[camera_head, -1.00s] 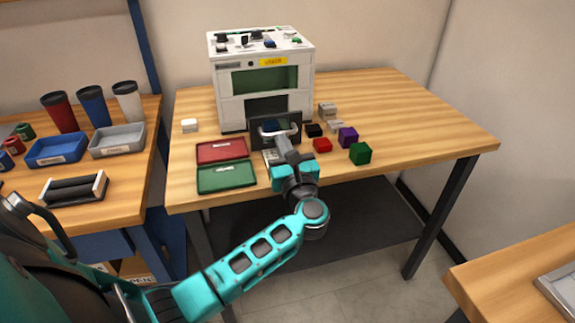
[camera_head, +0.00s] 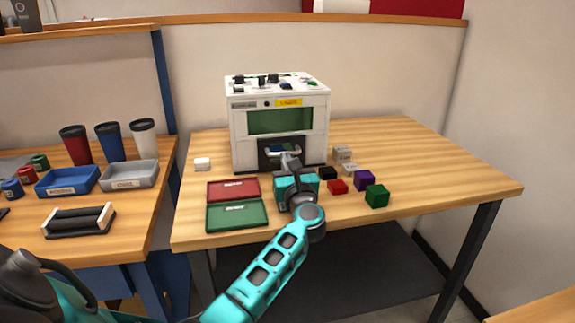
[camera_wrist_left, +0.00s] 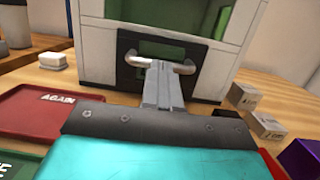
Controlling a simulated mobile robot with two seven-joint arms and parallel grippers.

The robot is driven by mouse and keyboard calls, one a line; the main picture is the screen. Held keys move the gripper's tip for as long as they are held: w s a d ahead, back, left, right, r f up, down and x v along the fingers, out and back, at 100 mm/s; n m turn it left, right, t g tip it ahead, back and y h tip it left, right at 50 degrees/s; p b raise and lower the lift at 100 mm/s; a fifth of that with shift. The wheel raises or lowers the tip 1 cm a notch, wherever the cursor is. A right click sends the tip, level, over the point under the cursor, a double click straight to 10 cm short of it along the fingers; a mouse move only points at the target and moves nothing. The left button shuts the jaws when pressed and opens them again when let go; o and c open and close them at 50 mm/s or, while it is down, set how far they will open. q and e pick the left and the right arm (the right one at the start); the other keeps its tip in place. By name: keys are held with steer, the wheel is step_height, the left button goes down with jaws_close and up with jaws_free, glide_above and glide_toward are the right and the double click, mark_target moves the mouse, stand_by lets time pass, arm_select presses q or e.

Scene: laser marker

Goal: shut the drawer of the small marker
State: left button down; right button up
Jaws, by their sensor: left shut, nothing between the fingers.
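The small marker (camera_head: 240,133) is a white box with a green window, standing at the back of the wooden table. Its dark drawer front (camera_head: 268,158) is low on the front face and looks flush or nearly flush with it. The drawer's pale handle shows in the left wrist view (camera_wrist_left: 190,65). My left gripper (camera_head: 288,160) is shut and empty, with its fingertips at the handle in front of the drawer; the wrist view shows the fingers (camera_wrist_left: 158,72) pointing straight at it. Whether they touch is unclear. My right gripper is not in view.
A red tray (camera_head: 213,189) and a green tray (camera_head: 212,216) lie left of my gripper. Several small blocks, among them a green cube (camera_head: 376,196) and a purple one (camera_head: 364,180), lie to its right. A white block (camera_head: 202,164) sits left of the marker.

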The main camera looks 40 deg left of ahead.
arm_select(q)
steer(key=shift+a+r, duration=0.3)
steer(key=shift+r, duration=0.1)
step_height(320, 180, up, 19)
steer(key=p, duration=0.6)
steer(key=shift+d+r, duration=0.15)
steer(key=shift+d, duration=0.15)
